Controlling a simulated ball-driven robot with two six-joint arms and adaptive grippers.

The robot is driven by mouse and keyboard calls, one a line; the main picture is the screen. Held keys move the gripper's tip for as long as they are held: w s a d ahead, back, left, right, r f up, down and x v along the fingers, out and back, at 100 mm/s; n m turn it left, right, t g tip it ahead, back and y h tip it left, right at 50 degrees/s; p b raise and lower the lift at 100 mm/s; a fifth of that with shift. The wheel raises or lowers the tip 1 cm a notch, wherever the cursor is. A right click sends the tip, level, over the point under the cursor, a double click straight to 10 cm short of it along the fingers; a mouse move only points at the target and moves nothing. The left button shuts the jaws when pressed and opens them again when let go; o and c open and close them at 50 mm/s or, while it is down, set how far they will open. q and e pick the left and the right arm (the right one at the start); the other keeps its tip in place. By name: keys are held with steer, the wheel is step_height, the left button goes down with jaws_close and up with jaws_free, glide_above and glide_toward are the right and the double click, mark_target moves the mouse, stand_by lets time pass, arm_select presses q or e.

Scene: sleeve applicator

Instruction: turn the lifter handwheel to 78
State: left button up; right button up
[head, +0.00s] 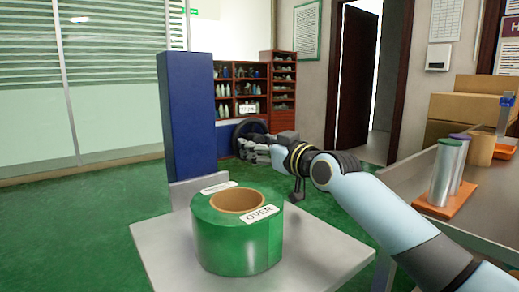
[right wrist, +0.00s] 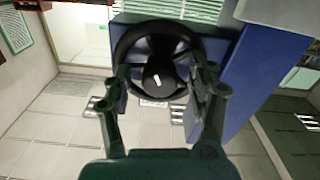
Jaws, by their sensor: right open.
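The handwheel (right wrist: 124,45) is a black ring with a dark hub and a short white mark on the hub. It is at the side of the blue column (head: 187,115), and the column also shows in the right wrist view (right wrist: 245,85). In the head view the handwheel (head: 240,128) is partly hidden behind my right gripper (head: 256,148). My right gripper (right wrist: 162,88) is open, with one finger at each side of the wheel's lower part. I cannot tell whether the fingers touch the rim. No readable number shows on the wheel. My left gripper is out of view.
A green roll (head: 225,245) labelled "OVER" sits on the grey platform (head: 165,250) in front of the column. At right, a table (head: 480,222) carries silver cylinders (head: 440,175) on an orange base and cardboard boxes (head: 470,105). Shelves (head: 237,92) stand behind. Green floor at left is clear.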

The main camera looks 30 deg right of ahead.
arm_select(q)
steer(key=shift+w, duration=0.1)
arm_select(e)
steer(key=c, duration=1.1)
steer(key=shift+r+m+p, duration=0.2)
steer(key=shift+m+p, duration=0.1)
steer(key=shift+p, duration=0.1)
steer(key=shift+c, duration=0.2)
steer(key=m+p, duration=0.2)
steer(key=shift+r+m, duration=0.15)
steer(key=shift+m, duration=0.15)
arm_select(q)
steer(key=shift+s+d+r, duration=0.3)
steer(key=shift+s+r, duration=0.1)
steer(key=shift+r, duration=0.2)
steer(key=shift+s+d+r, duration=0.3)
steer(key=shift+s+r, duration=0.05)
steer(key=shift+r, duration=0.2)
arm_select(e)
steer(key=shift+a+f+m, duration=0.1)
steer(key=shift+f+m, duration=0.2)
steer(key=shift+m, duration=0.4)
steer(key=o, duration=1.1)
steer(key=shift+o, duration=0.2)
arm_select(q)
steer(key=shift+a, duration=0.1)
